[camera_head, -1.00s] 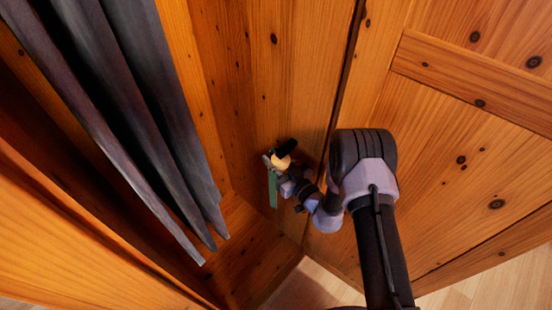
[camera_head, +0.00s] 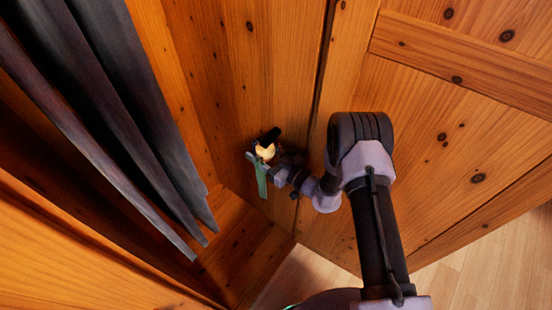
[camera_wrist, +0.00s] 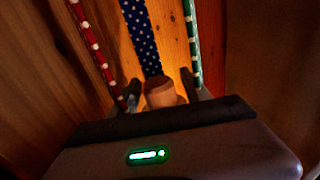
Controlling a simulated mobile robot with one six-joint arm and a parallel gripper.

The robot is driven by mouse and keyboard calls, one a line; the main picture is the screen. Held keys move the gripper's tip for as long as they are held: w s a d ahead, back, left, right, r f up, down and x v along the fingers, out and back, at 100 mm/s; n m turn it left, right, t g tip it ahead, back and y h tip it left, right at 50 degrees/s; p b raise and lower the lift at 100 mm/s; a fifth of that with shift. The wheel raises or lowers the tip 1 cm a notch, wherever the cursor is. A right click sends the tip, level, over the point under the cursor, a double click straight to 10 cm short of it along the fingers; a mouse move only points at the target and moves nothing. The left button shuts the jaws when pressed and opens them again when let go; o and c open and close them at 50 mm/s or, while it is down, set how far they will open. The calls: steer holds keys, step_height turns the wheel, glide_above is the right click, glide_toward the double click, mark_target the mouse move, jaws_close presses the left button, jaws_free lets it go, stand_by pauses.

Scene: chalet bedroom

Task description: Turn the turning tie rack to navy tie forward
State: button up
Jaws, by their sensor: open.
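In the wrist view a navy tie (camera_wrist: 141,35) with white dots hangs in the middle. A red dotted tie (camera_wrist: 92,40) is to its left and a green dotted tie (camera_wrist: 193,40) to its right. A round wooden knob (camera_wrist: 162,94) of the rack is below the navy tie. My gripper (camera_wrist: 160,85) is open, with one finger on each side of the knob; contact cannot be told. In the head view my gripper (camera_head: 272,160) is at the pale knob (camera_head: 265,151), with the green tie (camera_head: 262,181) hanging beside it. The rack's body is mostly hidden.
Dark grey hanging garments (camera_head: 120,110) fill the left of the wooden wardrobe. A wardrobe side panel (camera_head: 270,60) stands behind the rack. A panelled wooden door (camera_head: 460,120) is at the right, close to my arm. Bare floor (camera_head: 485,260) shows at the lower right.

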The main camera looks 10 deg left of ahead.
steer(key=p+v, duration=0.3)
steer(key=v, duration=1.3)
steer(key=shift+s+d, duration=0.2)
steer(key=shift+a+r, duration=0.1)
